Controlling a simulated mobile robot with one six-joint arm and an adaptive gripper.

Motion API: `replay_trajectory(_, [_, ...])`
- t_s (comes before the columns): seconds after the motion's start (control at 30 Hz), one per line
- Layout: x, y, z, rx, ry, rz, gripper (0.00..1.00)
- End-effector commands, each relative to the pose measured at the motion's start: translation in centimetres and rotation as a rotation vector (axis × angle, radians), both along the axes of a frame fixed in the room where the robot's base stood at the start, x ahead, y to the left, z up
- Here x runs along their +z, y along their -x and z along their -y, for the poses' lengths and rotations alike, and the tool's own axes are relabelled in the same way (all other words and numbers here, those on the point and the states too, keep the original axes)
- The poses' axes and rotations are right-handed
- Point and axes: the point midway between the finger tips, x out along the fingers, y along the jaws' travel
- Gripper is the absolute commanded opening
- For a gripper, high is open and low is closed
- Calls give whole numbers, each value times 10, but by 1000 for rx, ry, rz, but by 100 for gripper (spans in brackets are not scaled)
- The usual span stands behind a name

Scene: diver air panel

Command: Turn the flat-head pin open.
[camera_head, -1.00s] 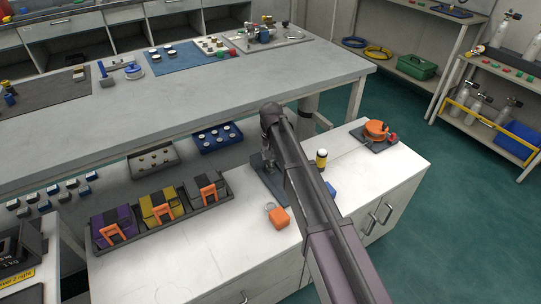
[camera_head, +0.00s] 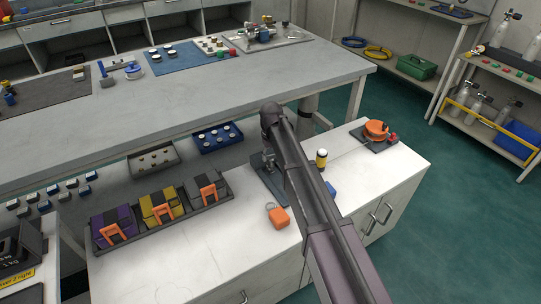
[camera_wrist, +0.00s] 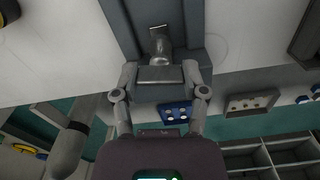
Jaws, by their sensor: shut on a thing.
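A dark grey base plate (camera_wrist: 123,23) lies on the white counter; it also shows in the head view (camera_head: 273,187), partly behind my arm. A small metal fitting with a flat tab, which I take for the flat-head pin (camera_wrist: 158,36), stands out from the plate in the wrist view. My gripper (camera_wrist: 160,68) is at its near end, with the jaws closed on it. The gripped part is mostly hidden between the fingers. In the head view my gripper (camera_head: 268,160) is small, over the plate and partly covered by my arm.
An orange tag (camera_head: 279,217) lies close in front of the plate. An orange round device (camera_head: 376,129) sits at the counter's right end. A tray of coloured pouches (camera_head: 163,206) stands left.

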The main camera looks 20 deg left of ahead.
Motion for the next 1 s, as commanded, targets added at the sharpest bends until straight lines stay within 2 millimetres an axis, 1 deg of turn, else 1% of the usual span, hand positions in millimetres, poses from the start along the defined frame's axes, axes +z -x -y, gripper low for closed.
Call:
replay_trajectory(0.07, [-1, 0, 1, -1, 3, 0, 9])
replay_trajectory(0.1, [-1, 0, 1, -1, 3, 0, 59])
replay_trajectory(0.17, [-1, 0, 1, -1, 1, 0, 77])
replay_trajectory(0.2, [-1, 0, 1, -1, 1, 0, 89])
replay_trajectory(0.23, [-1, 0, 1, -1, 1, 0, 91])
replay_trajectory(0.77, [0, 0, 0, -1, 0, 0, 91])
replay_trajectory(0.87, [2, 0, 0, -1, 0, 0, 91])
replay_trajectory(1.0, [10, 0, 0, -1, 0, 0, 91])
